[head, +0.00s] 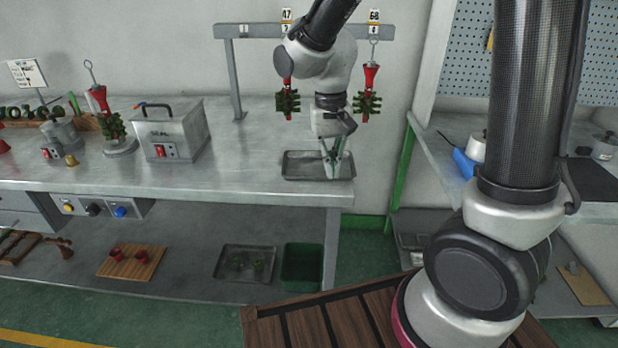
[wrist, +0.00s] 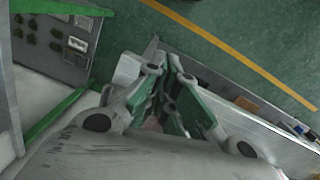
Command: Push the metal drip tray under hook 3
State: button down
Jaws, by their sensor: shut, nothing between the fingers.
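The metal drip tray (head: 300,174) is a shallow grey tray on the bench top, near its right front corner. It lies below the rail (head: 262,31) with numbered hooks. Labels 1, 2 and 4 show; hook 3 is hidden behind my arm. Wax trees hang at hook 2 (head: 288,100) and hook 4 (head: 367,104). My gripper (head: 332,172) points down at the right part of the tray with its fingers shut and empty. I cannot tell whether the fingertips touch the tray. The wrist view shows the fingers (wrist: 178,112); I cannot make out the tray there.
A grey metal box with a handle (head: 172,131) and a stand with another wax tree (head: 112,128) are left of the tray. The bench (head: 240,172) is clear between box and tray. A green bin (head: 302,266) and another tray (head: 245,262) are on the lower shelf.

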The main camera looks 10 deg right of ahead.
aim_at(323, 189)
jog(key=f+m, duration=0.1)
jog(key=f, duration=0.2)
jog(key=w+a+f+m, duration=0.1)
jog(key=f, duration=0.2)
jog(key=w+f+m, duration=0.1)
jog(key=f, duration=0.2)
jog(key=shift+w+a+f+t, duration=0.15)
jog(key=shift+t, duration=0.25)
jog(key=shift+w+d, duration=0.3)
jog(key=shift+w, duration=0.35)
jog(key=shift+w+d, duration=0.25)
jog(key=shift+w, duration=0.35)
jog(key=shift+w+d, duration=0.25)
jog(key=shift+w, duration=0.4)
jog(key=w+d, duration=0.2)
jog(key=w, duration=0.4)
jog(key=w+d, duration=0.3)
jog(key=w, duration=0.3)
jog(key=w+d, duration=0.3)
jog(key=w, duration=0.4)
jog(key=shift+d, duration=0.1)
jog(key=shift+s, duration=0.1)
